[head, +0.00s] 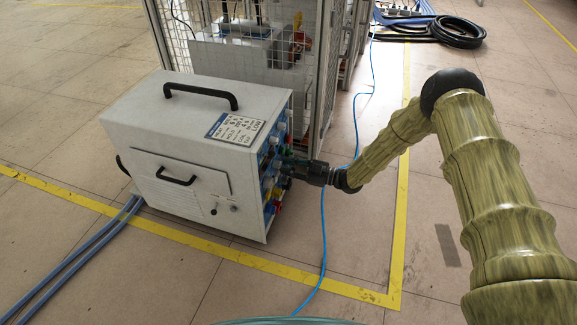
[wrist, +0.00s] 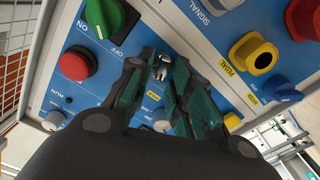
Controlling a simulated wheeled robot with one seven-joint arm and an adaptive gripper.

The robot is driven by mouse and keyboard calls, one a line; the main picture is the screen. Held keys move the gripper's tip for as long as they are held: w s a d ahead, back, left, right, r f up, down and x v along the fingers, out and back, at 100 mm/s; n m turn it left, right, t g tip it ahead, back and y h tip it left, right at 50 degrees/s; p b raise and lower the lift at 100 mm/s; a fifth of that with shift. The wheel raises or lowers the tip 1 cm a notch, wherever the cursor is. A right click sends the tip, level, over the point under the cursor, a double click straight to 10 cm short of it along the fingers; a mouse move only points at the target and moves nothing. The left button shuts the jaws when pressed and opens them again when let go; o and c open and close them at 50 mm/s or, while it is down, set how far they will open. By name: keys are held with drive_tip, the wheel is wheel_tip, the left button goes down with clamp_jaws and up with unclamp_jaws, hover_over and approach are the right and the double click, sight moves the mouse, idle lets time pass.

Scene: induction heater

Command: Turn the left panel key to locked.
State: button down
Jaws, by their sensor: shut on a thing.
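The heater's blue control panel (wrist: 215,40) faces my gripper in the wrist view. In the head view it is the narrow right side of a white heater box (head: 160,130), seen at a steep angle. My gripper (wrist: 157,72) has its dark green fingers closed around a small silver key (wrist: 162,67) on this panel. The key's lower part and its position label are hidden by the fingers, so its exact setting cannot be read. In the head view my gripper (head: 290,170) is up against the panel, and the key is hidden there.
A wire mesh cage (head: 255,45) stands behind the box. A blue cable (head: 323,225) lies on the floor below my arm.

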drive_tip(key=m+p, duration=0.1)
drive_tip(key=m, duration=0.2)
drive_tip(key=m+p, duration=0.1)
drive_tip(key=m, duration=0.3)
drive_tip(key=w+m+p, duration=0.1)
drive_tip(key=m, duration=0.2)
drive_tip(key=shift+d+m, duration=0.15)
drive_tip(key=shift+m, duration=0.15)
idle(0.5)
drive_tip(key=c, duration=1.5)
unclamp_jaws()
drive_tip(key=shift+s+d, duration=0.1)
drive_tip(key=shift+d, duration=0.05)
drive_tip(key=v, duration=1.1)
drive_tip(key=shift+s+d, duration=0.1)
drive_tip(key=shift+d, duration=0.25)
